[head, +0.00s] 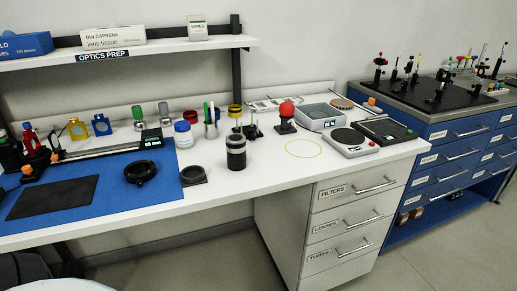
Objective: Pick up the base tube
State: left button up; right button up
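A short black cylinder with a pale band (236,152), which looks like the base tube, stands upright on the white bench top near its front edge. It stands just right of the blue mat and nothing covers it. A black ring-shaped mount (140,172) lies on the blue mat (115,200). A low dark square holder (193,175) sits by the mat's right edge. Neither of my grippers shows in the head view.
Jars and coloured tools stand behind the cylinder, with a white jar with a blue lid (184,135) nearest. A red-topped device (286,115) and flat instruments (350,141) stand to the right. A yellow circle (304,149) marks clear bench. A shelf (150,47) overhangs the back left.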

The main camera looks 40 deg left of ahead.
aim_at(235, 162)
jog(key=i, duration=0.45)
jog(key=u, duration=1)
